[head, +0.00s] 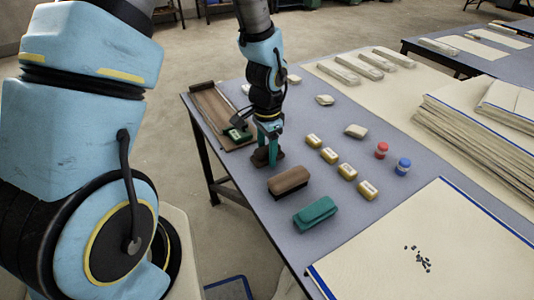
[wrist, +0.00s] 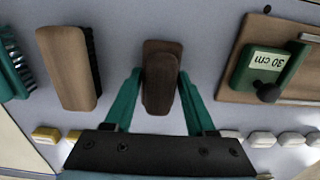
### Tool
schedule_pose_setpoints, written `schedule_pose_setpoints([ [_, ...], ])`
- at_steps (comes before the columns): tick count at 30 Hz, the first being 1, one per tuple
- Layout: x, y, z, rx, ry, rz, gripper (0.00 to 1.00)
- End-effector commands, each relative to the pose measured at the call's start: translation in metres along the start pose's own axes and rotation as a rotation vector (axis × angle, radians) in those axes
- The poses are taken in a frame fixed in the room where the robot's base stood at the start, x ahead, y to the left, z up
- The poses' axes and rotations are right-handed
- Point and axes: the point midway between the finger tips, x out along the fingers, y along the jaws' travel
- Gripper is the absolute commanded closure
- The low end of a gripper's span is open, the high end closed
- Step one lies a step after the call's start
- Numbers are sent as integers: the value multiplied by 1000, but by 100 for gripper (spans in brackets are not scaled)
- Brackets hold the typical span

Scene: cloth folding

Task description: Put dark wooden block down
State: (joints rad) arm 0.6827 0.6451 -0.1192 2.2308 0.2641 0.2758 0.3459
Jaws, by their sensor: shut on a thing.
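The dark wooden block (head: 262,159) is at the table's left side in the head view. It also shows in the wrist view (wrist: 161,80), between the teal fingertips. My gripper (head: 269,132) points down over the block and is shut on it, with one finger on each side, as the wrist view (wrist: 160,78) shows. The block is at or very near the table top (head: 243,185); I cannot tell whether its underside touches. The fingers hide part of it in the head view.
A brown-topped brush (head: 288,180) and a green brush (head: 315,213) lie nearer the front. A wooden board with a green "30 cm" tool (wrist: 267,68) is on the other side.

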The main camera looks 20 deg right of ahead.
Motion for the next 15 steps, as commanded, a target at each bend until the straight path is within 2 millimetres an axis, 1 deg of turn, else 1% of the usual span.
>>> schedule_pose_setpoints([
  [1,5,1,0,1,-2,1,100],
  [3,9,0,0,0,0,0,100],
  [10,9,0,0,-1,1,-1,100],
  [15,14,0,0,-1,1,-1,100],
])
